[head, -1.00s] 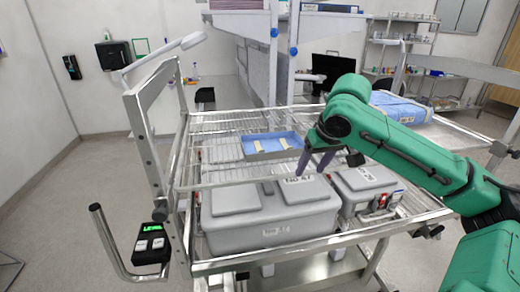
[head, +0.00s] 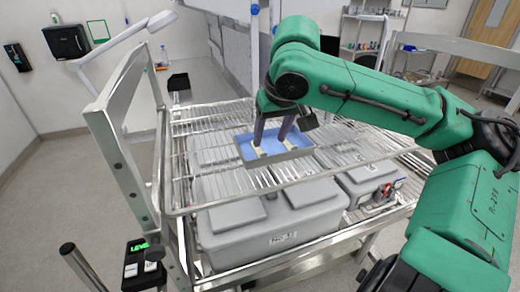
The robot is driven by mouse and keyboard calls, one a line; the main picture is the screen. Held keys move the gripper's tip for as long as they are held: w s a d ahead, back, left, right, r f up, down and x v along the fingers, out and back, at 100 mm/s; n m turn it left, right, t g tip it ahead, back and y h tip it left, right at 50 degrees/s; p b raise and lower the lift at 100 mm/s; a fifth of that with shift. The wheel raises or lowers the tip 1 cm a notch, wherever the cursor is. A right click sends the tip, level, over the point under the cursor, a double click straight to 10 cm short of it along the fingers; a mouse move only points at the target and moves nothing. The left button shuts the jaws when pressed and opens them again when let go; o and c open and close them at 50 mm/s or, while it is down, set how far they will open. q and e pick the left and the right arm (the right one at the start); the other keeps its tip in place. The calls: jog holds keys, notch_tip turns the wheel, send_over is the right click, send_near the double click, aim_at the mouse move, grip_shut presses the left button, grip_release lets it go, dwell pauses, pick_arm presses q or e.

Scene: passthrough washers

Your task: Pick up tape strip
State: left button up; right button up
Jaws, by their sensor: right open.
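A blue tray (head: 246,155) lies on the upper wire shelf of the cart. Pale tape strips lie in it; one strip (head: 260,153) shows near the left fingertip and another (head: 291,144) near the right fingertip. My right gripper (head: 272,144) is open with its two dark fingers pointing down over the tray. The fingertips are close to the strips, and I cannot tell whether they touch. My left gripper is not in view.
Large grey lidded bins (head: 280,222) stand on the shelf below. A smaller grey case (head: 368,180) with red parts stands to the right. The cart's metal frame (head: 112,135) rises at the left. The wire shelf (head: 200,125) around the tray is mostly clear.

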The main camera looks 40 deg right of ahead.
aim_at(264, 153)
jog(key=x, duration=0.3)
jog(key=shift+w+r, duration=0.1)
jog(key=shift+w, duration=0.2)
jog(key=p+x, duration=0.1)
jog(key=x, duration=0.4)
jog(key=shift+w+d+r+p, duration=0.2)
jog(key=shift+w+p, duration=0.1)
jog(key=shift+p, duration=0.1)
jog(key=shift+d+f, duration=0.1)
jog(key=shift+f, duration=0.15)
jog(key=shift+s, duration=0.15)
jog(key=c, duration=0.5)
pick_arm(q)
jog(key=shift+w+r, duration=0.6)
jog(key=shift+r, duration=0.3)
pick_arm(e)
grip_shut()
